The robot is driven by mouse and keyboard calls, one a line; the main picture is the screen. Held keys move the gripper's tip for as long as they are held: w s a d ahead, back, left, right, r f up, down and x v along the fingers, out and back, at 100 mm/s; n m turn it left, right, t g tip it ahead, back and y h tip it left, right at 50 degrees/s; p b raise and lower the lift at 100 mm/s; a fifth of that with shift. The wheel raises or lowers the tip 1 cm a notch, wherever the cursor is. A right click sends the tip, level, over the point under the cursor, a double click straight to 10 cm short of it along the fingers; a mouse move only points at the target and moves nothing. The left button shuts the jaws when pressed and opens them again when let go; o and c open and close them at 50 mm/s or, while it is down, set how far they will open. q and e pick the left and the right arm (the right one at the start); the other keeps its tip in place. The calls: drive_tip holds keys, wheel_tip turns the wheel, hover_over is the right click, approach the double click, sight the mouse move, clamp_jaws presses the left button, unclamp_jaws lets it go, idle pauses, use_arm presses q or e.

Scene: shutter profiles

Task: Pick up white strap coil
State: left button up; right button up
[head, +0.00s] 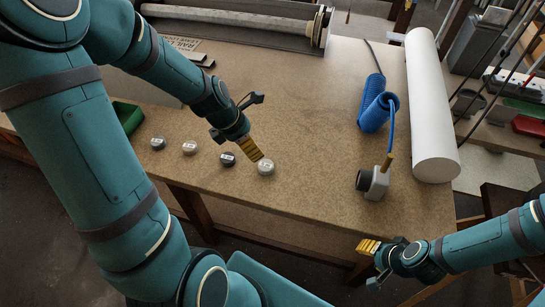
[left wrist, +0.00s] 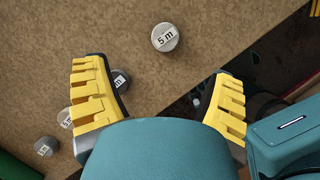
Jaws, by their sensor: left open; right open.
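Several small round strap coils lie in a row near the bench's front edge. The palest, which I take as the white strap coil (head: 265,168), is at the right end of the row. It shows in the left wrist view (left wrist: 165,38) with a "5 m" label, beyond the gap between the fingers. My left gripper (head: 259,128) is open and empty, above the bench, one yellow finger appearing close to this coil in the head view. Both its fingers show in the left wrist view (left wrist: 160,70). My right gripper (head: 368,264) is open and empty, off the bench's front edge.
Other coils are dark (head: 227,159), pale pinkish (head: 189,148) and dark grey (head: 158,143). A green bin (head: 128,117) stands left. A blue hose coil (head: 374,105), a grey fitting (head: 377,183) and a white roll (head: 430,110) are right. The bench middle (head: 310,130) is clear.

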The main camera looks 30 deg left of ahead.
use_arm(q)
drive_tip(key=b, duration=0.2)
hover_over(266, 165)
drive_tip(key=a, duration=0.2)
drive_tip(key=f, duration=0.5)
drive_tip(key=s+f, duration=0.1)
drive_tip(key=f, duration=0.1)
drive_tip(key=shift+d+f, duration=0.15)
drive_tip(key=x, duration=0.1)
drive_tip(key=b+x, duration=0.1)
drive_tip(key=x, duration=0.2)
drive_tip(key=shift+s+d+f, duration=0.25)
drive_tip(key=shift+d+f, duration=0.05)
drive_tip(key=shift+w+d+f, duration=0.1)
drive_tip(key=shift+w+f, duration=0.1)
drive_tip(key=shift+f, duration=0.25)
use_arm(e)
drive_tip(key=f, duration=0.1)
drive_tip(key=s+f, duration=0.1)
drive_tip(key=f, duration=0.1)
drive_tip(key=shift+s+a+f, duration=0.15)
drive_tip(key=shift+s+f, duration=0.05)
drive_tip(key=shift+f, duration=0.1)
use_arm(q)
drive_tip(key=c, duration=1.3)
